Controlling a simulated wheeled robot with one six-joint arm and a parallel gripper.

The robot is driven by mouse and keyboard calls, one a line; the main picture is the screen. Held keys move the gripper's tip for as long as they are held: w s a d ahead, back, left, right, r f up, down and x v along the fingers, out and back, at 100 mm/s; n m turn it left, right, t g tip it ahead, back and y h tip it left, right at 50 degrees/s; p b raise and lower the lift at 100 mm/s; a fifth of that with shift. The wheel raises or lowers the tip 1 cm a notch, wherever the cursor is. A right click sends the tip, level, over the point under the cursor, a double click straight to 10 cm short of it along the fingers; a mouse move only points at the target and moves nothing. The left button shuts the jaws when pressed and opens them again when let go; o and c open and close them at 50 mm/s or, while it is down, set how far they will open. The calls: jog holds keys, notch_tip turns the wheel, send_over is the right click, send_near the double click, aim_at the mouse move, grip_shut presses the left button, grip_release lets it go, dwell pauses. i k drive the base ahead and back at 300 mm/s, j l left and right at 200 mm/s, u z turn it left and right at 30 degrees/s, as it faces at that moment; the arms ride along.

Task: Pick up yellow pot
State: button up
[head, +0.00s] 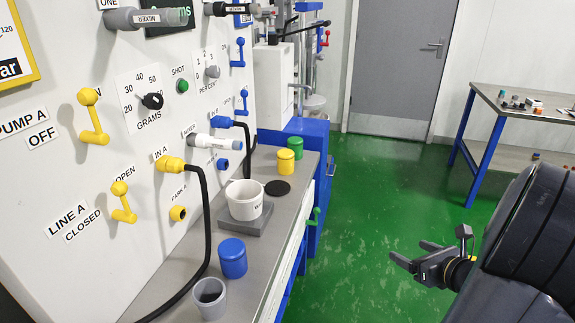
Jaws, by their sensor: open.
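The yellow pot (285,162) stands upright on the grey counter (262,215) near its far end, just in front of a green pot (295,148). My gripper (408,254) is at the lower right, over the green floor and to the right of the counter. Its two fingers point left and are apart, with nothing between them. It is well away from the yellow pot and nearer to the camera.
A white tub (244,200) stands on a grey block, with a black disc (277,187) behind it. A blue pot (232,258) and grey cup (210,299) are nearer. A black hose (203,215) hangs from the panel. A table (500,100) stands right; the floor between is clear.

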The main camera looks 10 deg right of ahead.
aim_at(285, 157)
jog(key=z, duration=0.15)
jog(key=i+l+u, duration=0.4)
jog(key=i+l, duration=0.5)
jog(key=i, duration=0.15)
